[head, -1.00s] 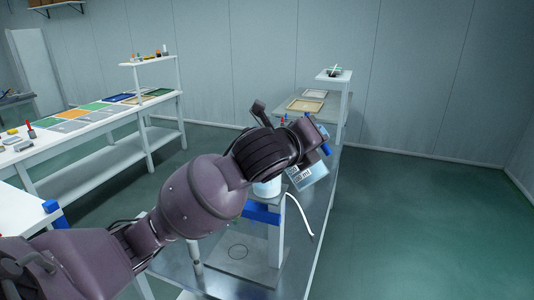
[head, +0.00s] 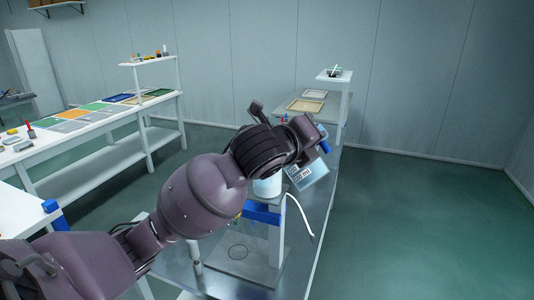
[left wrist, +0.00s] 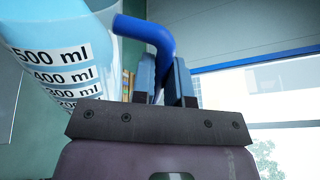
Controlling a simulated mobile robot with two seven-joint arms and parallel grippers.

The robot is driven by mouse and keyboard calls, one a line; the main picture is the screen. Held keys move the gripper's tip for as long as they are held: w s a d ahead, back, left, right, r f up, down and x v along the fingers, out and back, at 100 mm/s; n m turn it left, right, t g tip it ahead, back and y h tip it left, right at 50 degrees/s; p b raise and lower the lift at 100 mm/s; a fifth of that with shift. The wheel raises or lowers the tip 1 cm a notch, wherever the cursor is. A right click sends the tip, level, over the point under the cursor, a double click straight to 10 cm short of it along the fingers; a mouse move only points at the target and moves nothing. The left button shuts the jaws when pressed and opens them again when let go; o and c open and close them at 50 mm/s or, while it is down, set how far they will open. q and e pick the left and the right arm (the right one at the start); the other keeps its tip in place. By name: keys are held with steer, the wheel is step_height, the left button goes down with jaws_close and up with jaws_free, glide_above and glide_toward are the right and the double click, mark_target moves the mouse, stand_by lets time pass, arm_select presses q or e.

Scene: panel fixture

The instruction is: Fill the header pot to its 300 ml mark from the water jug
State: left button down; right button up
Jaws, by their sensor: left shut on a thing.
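The water jug (head: 311,174) is clear and pale blue, with printed ml marks. In the left wrist view the jug (left wrist: 60,62) leans well over and shows marks from 500 ml downward. My left gripper (left wrist: 161,82) is shut on its blue handle (left wrist: 148,34). In the head view the handle (head: 324,146) shows beside my left gripper (head: 316,138). The header pot (head: 267,187) is a pale vessel on the stand, just left of and below the jug. My arm hides its top, so its water level and 300 ml mark cannot be seen. My right gripper is not in view.
The white stand (head: 275,245) has a blue crosspiece (head: 262,213); a white tube (head: 301,213) hangs at its right. The metal bench (head: 312,222) is clear on the right. Trays (head: 305,105) and a raised shelf (head: 334,75) stand at its far end.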

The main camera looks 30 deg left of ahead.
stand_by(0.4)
arm_select(q)
steer(key=shift+w+a, duration=0.1)
steer(key=shift+r, duration=0.15)
steer(key=shift+a, duration=0.1)
stand_by(0.3)
steer(key=shift+r, duration=0.1)
